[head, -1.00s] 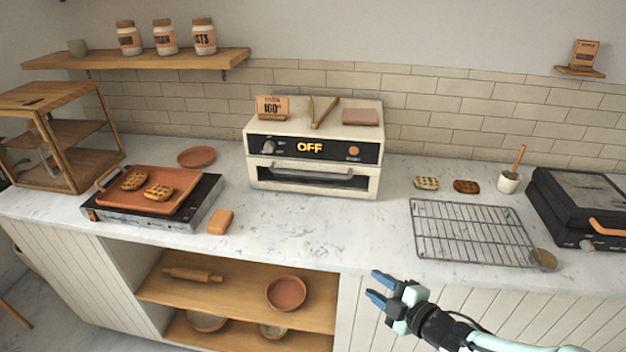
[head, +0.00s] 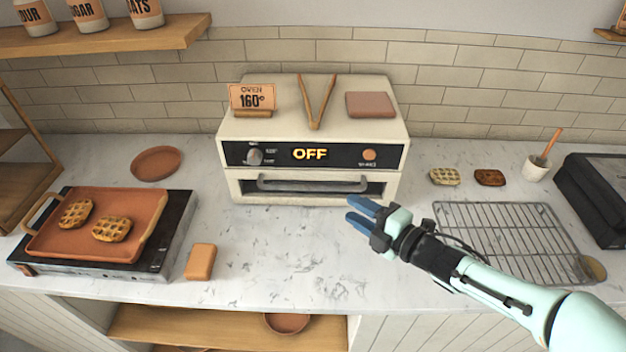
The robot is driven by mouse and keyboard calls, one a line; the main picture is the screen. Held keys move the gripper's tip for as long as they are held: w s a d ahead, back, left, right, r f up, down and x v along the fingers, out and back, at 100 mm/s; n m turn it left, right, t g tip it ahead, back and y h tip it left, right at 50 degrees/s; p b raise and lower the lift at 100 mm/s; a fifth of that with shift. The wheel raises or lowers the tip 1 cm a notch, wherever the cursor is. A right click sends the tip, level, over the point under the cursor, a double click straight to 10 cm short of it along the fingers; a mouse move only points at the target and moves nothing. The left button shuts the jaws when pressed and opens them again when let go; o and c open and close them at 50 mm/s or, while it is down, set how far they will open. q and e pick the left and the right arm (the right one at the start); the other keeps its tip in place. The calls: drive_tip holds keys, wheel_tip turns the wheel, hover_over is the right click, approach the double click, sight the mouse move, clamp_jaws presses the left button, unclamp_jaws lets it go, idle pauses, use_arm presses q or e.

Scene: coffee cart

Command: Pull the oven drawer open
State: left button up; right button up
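The cream oven (head: 313,128) stands at the back of the counter, with a black panel reading OFF. Its drawer (head: 245,188) is at the bottom front, with a grey bar handle (head: 312,185) across it. A dark gap shows behind and below the handle; the drawer does not visibly stick out. My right gripper (head: 356,212) is in front of the oven's lower right corner, apart from the handle as far as I can see. Its two blue fingers are spread with nothing between them and point left toward the oven front. My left gripper is not in view.
Wooden tongs (head: 316,102), a 160° sign (head: 252,99) and a reddish block (head: 370,105) lie on the oven. A tray with waffles (head: 130,240) sits on a hotplate at left. A wire rack (head: 505,236) is at right. The counter before the oven is clear.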

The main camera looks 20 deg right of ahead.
sight(317, 186)
drive_tip(key=x, duration=1.2)
drive_tip(key=shift+p, duration=0.3)
clamp_jaws()
